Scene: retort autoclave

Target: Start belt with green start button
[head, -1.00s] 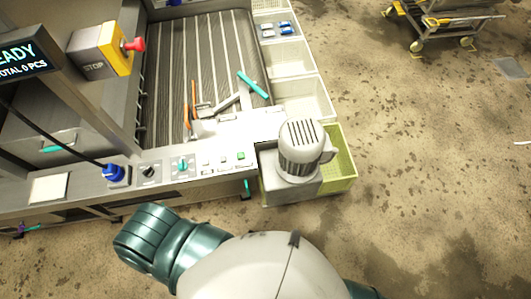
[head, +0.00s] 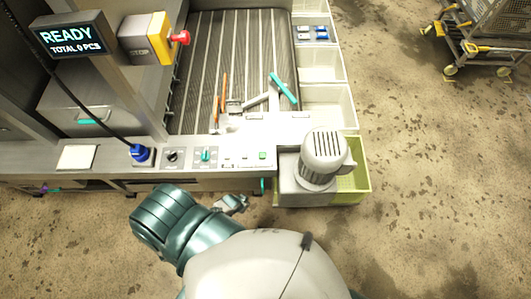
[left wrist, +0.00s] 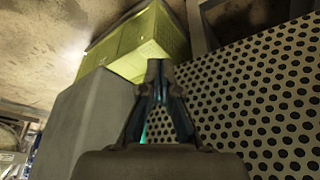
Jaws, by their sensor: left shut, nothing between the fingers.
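The green start button (head: 262,155) is a small green square at the right end of the control panel (head: 215,155). Smaller buttons and a teal knob (head: 205,155) lie to its left. My left gripper (head: 236,202) shows in the head view below the front edge of the panel, apart from the button. In the left wrist view my left gripper (left wrist: 160,68) is shut and empty, its fingertips together. It points past a perforated metal plate toward a yellow-green crate. The button cannot be made out in that view. My right gripper is not in view.
A motor (head: 324,155) stands right of the button, beside the yellow-green crate (head: 358,185). Behind the panel is the belt (head: 240,50) with loose tools on it. A red stop button (head: 180,38) is at the back left. A screen (head: 68,38) reads READY.

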